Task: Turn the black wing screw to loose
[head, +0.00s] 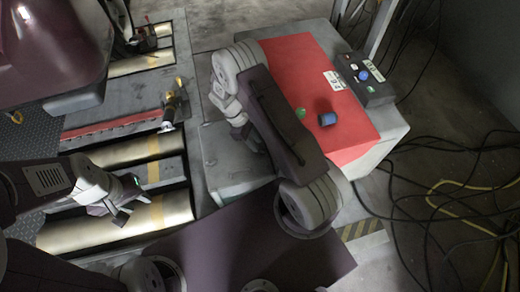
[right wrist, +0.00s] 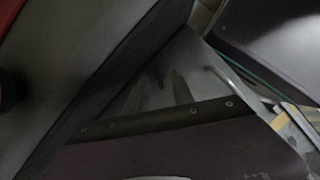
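I cannot make out the black wing screw for certain in either view. A small yellow and dark metal fitting (head: 175,104) stands at the right edge of the roller bed, and a dark fitting (head: 146,40) sits farther back by the far roller. My left gripper (head: 112,212) hangs over the near roller (head: 70,233), clear of both fittings; its finger gap is too small to judge. My right gripper (head: 238,120) is beside the grey and red cabinet, partly hidden by my own arm, and its fingers cannot be told apart. The right wrist view shows no fingertips.
Loose cables (head: 450,190) cover the floor at right. A red strip (head: 110,127) crosses the roller bed.

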